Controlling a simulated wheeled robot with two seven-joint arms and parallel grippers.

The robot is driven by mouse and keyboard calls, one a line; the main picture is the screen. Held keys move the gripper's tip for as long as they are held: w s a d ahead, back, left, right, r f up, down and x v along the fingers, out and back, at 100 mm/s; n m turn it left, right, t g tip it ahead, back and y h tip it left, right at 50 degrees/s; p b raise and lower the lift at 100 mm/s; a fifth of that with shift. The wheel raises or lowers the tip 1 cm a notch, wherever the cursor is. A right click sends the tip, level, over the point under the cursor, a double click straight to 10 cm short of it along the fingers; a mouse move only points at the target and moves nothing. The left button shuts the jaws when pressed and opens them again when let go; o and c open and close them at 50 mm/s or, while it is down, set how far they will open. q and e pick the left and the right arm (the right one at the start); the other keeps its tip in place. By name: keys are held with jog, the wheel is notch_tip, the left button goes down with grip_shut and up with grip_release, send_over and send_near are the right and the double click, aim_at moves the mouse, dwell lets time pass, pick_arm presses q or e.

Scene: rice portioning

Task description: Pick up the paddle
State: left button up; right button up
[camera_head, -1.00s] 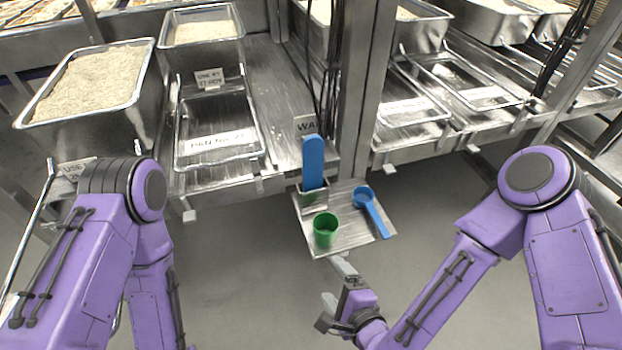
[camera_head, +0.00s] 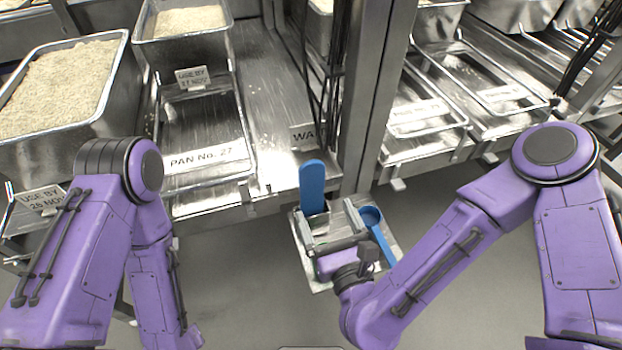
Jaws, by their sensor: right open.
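The blue paddle (camera_head: 312,182) stands upright in a small metal holder (camera_head: 318,222) on a small metal shelf (camera_head: 301,262). My right gripper (camera_head: 328,224) is open, its two fingers spread just in front of the holder and below the paddle's blue top. I cannot tell whether a finger touches the holder.
A blue scoop (camera_head: 376,232) lies on the shelf just right of my right gripper. A steel post (camera_head: 366,120) and dark cables stand behind the paddle. An empty pan (camera_head: 207,162) and a rice-filled pan (camera_head: 118,42) are at the left. Open floor lies in front.

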aim_at(313, 185)
jog(key=p+x, duration=0.3)
jog(key=x, duration=0.7)
jog(key=shift+w, duration=0.1)
jog(key=shift+w+a+f, duration=0.1)
jog(key=shift+w+a, duration=0.05)
jog(key=shift+w, duration=0.25)
pick_arm(q)
jog(key=r, duration=0.3)
jog(key=shift+w+r, duration=0.2)
jog(key=shift+w, duration=0.15)
pick_arm(e)
jog(key=c, duration=1.1)
